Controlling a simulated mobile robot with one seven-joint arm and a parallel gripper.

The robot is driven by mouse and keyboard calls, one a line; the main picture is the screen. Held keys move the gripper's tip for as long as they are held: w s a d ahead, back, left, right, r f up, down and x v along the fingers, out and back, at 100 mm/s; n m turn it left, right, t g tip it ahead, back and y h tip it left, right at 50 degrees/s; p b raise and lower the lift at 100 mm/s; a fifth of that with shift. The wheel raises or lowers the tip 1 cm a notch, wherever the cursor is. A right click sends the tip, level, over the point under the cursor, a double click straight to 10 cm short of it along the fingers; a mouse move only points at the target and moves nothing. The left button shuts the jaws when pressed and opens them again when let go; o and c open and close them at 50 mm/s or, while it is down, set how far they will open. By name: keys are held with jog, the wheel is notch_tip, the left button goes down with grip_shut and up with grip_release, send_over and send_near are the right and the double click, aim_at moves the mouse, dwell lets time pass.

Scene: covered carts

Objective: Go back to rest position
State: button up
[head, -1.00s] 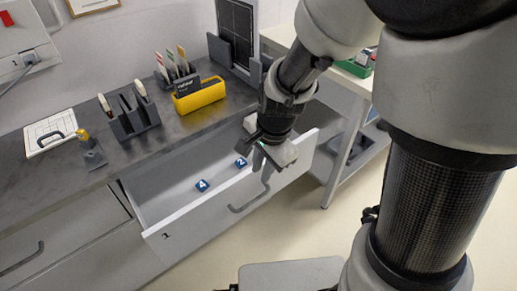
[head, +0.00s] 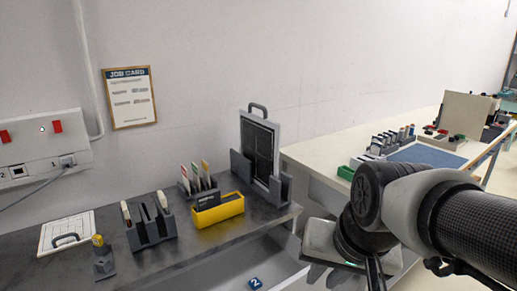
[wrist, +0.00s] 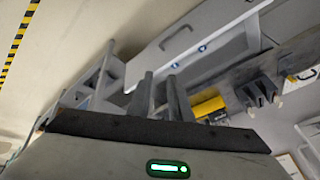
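My gripper (head: 372,274) is at the lower right of the head view, partly cut off by the bottom edge. In the wrist view its two fingers (wrist: 160,98) stand apart with nothing between them. It is clear of the open drawer (wrist: 150,55), whose front shows beyond the fingers.
The grey counter (head: 150,262) holds a yellow bin (head: 218,210), dark slotted holders (head: 150,230) and a panel in a rack (head: 258,150). A job card (head: 130,97) hangs on the wall.

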jog(key=s+d+r+n+p, duration=0.1)
jog(key=s+r+p, duration=0.1)
jog(key=r+p, duration=0.4)
jog(key=s+d+r+n+t+h+p, duration=0.1)
jog(key=s+r+p, duration=0.1)
jog(key=r+p, duration=0.5)
notch_tip(320, 180, up, 3)
jog(key=shift+d+r+n, duration=0.1)
jog(key=shift+d+n, duration=0.2)
jog(key=shift+a, duration=0.1)
